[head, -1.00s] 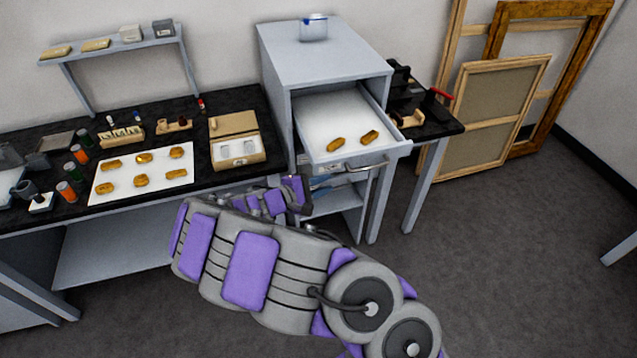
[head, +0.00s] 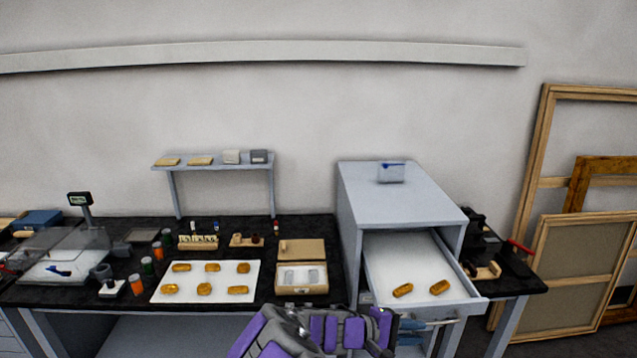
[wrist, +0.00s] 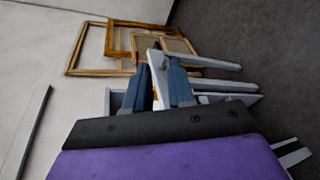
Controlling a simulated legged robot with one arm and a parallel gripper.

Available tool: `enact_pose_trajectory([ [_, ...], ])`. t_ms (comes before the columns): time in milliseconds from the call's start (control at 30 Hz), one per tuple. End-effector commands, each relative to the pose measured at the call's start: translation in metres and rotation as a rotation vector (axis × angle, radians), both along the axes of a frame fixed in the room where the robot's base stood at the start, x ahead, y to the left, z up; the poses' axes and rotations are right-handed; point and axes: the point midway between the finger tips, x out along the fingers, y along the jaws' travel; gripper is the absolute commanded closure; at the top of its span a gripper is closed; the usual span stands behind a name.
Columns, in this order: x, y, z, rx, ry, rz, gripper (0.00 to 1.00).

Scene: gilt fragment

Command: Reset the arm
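My purple-and-grey arm (head: 335,335) enters at the bottom of the head view, folded low in front of the bench and drawer cabinet. My gripper (head: 428,327) is partly visible just below the open drawer's front; whether it touches the drawer is unclear. In the wrist view, the two blue fingers of my gripper (wrist: 157,82) stand apart with a gap between them, and I see nothing held. The open drawer (head: 392,252) holds two gilt fragments (head: 403,290) on its white floor.
The grey cabinet (head: 398,200) stands on the right of the black bench. A white mat (head: 222,283) bears several gilt fragments, beside an open box (head: 303,251). Picture frames (head: 572,270) lean against the wall at right. Grey floor (wrist: 245,50) lies open beyond.

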Motion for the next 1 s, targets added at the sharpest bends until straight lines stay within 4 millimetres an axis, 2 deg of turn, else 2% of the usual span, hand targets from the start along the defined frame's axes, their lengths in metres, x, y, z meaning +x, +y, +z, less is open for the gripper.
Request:
enact_pose_trajectory([
  [33, -0.015, -0.014, 0.017, 0.03, -0.028, -0.064, 0.77],
  [200, -0.072, -0.046, 0.05, 0.155, -0.084, -0.255, 0.77],
  [333, -0.118, -0.057, 0.065, 0.269, -0.118, -0.381, 0.77],
  [467, -0.161, -0.056, 0.072, 0.401, -0.144, -0.485, 0.77],
  [567, -0.194, -0.05, 0.073, 0.51, -0.154, -0.553, 0.77],
  [733, -0.243, -0.027, 0.071, 0.711, -0.16, -0.636, 0.77],
  [1000, -0.308, 0.032, 0.066, 1.036, -0.126, -0.675, 0.77],
])
